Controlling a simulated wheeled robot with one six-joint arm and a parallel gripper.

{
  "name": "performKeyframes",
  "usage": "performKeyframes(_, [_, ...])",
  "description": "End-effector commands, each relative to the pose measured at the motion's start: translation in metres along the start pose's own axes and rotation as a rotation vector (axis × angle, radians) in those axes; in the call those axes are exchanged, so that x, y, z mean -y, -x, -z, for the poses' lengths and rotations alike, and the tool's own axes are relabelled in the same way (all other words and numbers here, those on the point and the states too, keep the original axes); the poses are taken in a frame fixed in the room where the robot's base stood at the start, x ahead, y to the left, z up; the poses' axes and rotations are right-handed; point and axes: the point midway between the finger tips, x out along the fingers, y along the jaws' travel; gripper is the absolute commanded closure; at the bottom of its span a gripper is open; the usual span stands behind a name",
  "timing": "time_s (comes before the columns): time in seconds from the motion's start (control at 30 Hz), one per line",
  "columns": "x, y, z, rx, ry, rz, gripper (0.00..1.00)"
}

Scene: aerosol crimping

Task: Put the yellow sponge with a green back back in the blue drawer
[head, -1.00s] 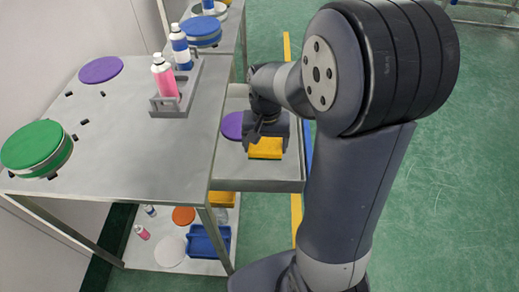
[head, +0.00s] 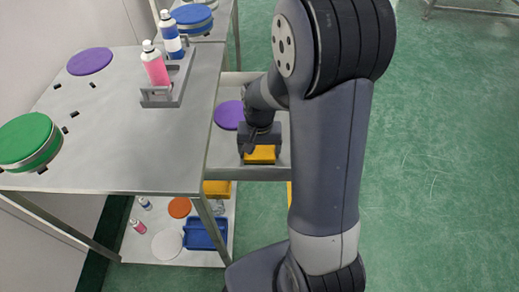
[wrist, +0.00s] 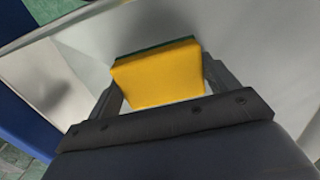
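The yellow sponge (head: 260,155) is below my gripper (head: 258,147), over a grey tray-like compartment (head: 225,172) at the right side of the grey table. In the wrist view the yellow sponge (wrist: 158,77) sits between my two fingers, its dark green back on the far side. The fingers appear closed on its sides. I cannot tell whether it touches the surface below. A blue panel (wrist: 22,125) shows at the left in the wrist view; I cannot tell whether it belongs to the blue drawer.
A purple disc (head: 229,115) lies in the compartment behind my gripper. On the table stand a pink bottle (head: 155,68) in a grey holder (head: 160,98) and a green round lid (head: 27,138). Open floor lies right.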

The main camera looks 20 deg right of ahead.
Motion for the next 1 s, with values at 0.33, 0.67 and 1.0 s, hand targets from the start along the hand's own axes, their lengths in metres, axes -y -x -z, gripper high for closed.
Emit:
performKeyframes(0.33, [0.000, 0.000, 0.000, 0.000, 0.000, 0.000, 0.00])
performKeyframes(0.67, [0.000, 0.026, 0.001, -0.005, 0.000, 0.002, 0.00])
performKeyframes(1.0, [0.000, 0.098, 0.001, -0.004, 0.000, 0.001, 0.00])
